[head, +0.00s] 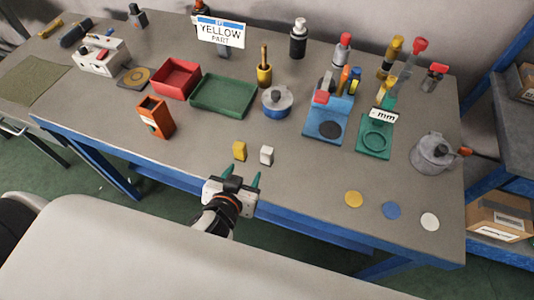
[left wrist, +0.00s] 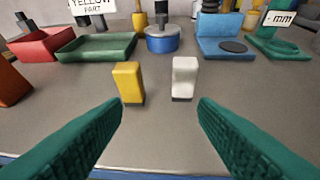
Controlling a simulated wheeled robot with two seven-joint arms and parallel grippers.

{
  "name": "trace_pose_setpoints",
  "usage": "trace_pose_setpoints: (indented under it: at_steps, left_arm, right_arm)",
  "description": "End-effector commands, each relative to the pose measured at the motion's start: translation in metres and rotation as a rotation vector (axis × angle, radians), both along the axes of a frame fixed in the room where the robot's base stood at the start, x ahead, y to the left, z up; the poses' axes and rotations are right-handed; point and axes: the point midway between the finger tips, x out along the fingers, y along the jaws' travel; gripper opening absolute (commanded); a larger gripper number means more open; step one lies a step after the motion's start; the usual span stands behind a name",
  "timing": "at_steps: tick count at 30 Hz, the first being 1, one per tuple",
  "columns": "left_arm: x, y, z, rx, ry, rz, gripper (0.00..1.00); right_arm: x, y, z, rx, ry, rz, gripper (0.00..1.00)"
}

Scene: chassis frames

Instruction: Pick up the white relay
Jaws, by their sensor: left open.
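The white relay (head: 266,155) is a small upright block on the grey table, near its front edge. In the left wrist view the white relay (left wrist: 185,78) stands ahead, between the lines of my fingers and right of centre. A yellow block (head: 239,150) of similar size stands just left of it, and it also shows in the left wrist view (left wrist: 128,82). My left gripper (head: 241,178) is open and empty at the table's front edge, short of both blocks. Its two green fingers (left wrist: 160,115) are spread wide. My right gripper is not in view.
Behind the blocks stand a red tray (head: 176,79), a green tray (head: 222,97), a blue pot (head: 277,101) and a blue stand (head: 328,120). An orange holder (head: 155,117) stands left. Yellow, blue (head: 391,210) and white discs lie front right. The table around the blocks is clear.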

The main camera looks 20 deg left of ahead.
Motion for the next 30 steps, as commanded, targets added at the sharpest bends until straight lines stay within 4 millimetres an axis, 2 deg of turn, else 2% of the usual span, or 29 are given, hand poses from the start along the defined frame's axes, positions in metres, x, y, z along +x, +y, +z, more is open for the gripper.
trace_pose_setpoints:
  at_steps: [3, 7, 15, 23, 30]
  left_arm:
    - [0.004, -0.018, 0.006, -0.028, -0.085, -0.052, 0.54]
    - [0.011, -0.028, 0.009, -0.044, -0.129, -0.083, 0.54]
    - [0.053, -0.031, -0.007, -0.047, -0.131, -0.082, 0.54]
    - [0.071, -0.031, -0.016, -0.048, -0.13, -0.083, 0.54]
    - [0.098, -0.028, -0.028, -0.044, -0.13, -0.083, 0.54]
  right_arm:
    - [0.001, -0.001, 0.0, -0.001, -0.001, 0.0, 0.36]
    - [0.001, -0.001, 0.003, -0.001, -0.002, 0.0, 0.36]
    - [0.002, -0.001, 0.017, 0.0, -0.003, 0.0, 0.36]
    - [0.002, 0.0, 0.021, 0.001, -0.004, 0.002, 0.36]
    - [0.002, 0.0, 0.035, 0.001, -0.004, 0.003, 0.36]
